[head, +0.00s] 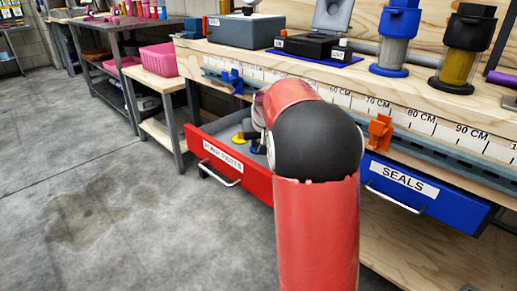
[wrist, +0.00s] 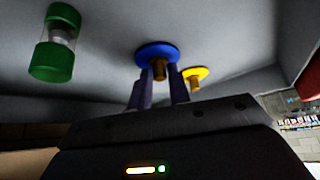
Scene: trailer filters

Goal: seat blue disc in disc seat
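The blue disc (wrist: 170,50) has a short brown stem and shows in the wrist view, just beyond my fingertips. My gripper (wrist: 161,82) has its two dark purple fingers apart, one on each side of the stem. I see no clear grip on it. In the head view my red and black arm reaches down over the open red drawer (head: 228,168) and hides most of the gripper and the blue disc. I cannot make out a disc seat in either view.
A yellow disc (wrist: 195,73) with a brown stem lies close to the blue one. A green-capped clear filter (wrist: 55,45) is at the left of the wrist view. A closed-looking blue SEALS drawer (head: 418,192) and an orange clamp (head: 380,131) are right of my arm. Floor at left is clear.

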